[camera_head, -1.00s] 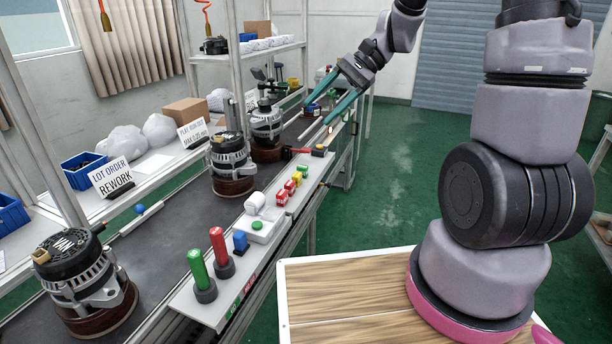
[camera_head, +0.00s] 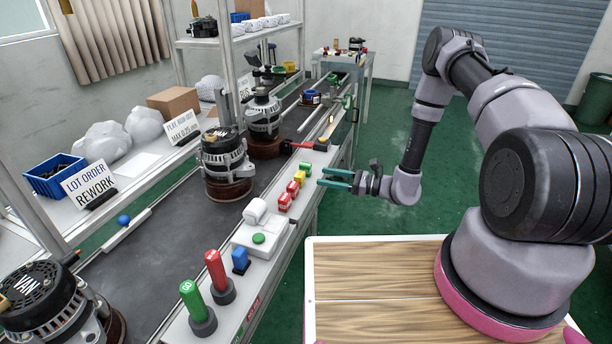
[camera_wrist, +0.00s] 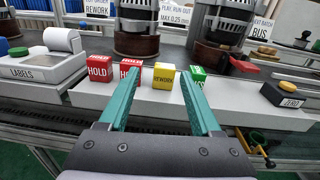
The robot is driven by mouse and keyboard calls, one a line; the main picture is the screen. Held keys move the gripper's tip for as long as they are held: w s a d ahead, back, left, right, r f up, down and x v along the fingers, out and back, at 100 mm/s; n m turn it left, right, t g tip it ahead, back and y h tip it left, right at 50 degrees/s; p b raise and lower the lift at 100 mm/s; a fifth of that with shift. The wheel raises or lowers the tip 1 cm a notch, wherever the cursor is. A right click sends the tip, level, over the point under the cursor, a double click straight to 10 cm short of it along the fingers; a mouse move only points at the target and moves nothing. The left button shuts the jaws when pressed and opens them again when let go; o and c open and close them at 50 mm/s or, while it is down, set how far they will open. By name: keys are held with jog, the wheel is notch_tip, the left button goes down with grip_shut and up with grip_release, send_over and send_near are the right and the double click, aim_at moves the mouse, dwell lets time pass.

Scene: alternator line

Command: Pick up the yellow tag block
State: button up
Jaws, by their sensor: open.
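The yellow tag block (camera_wrist: 163,79), marked REWORK, stands on the white ledge in the wrist view. It lies ahead of my gripper, between the lines of the two green fingers. In the head view the yellow block (camera_head: 298,177) sits in a short row between red and green blocks. My gripper (camera_head: 319,177) is open and empty, its fingers pointing left toward the row. In the wrist view my gripper (camera_wrist: 160,82) has a finger on each side of the yellow block's line of sight. I cannot tell how far the tips are from it.
Two red HOLD blocks (camera_wrist: 101,68) stand left of the yellow block and a green block (camera_wrist: 198,76) close on its right. A label dispenser (camera_wrist: 45,62) stands farther left, a ZERO box (camera_wrist: 287,95) farther right. Alternators (camera_head: 226,160) stand on the conveyor behind.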

aim_at(304, 175)
jog(key=shift+m+t, duration=0.3)
jog(key=shift+m, duration=0.1)
jog(key=x, duration=0.3)
jog(key=f+x, duration=0.1)
jog(key=x, duration=0.3)
jog(key=w+f+x, duration=0.1)
jog(key=x, duration=0.2)
jog(key=shift+c, duration=0.3)
grip_shut()
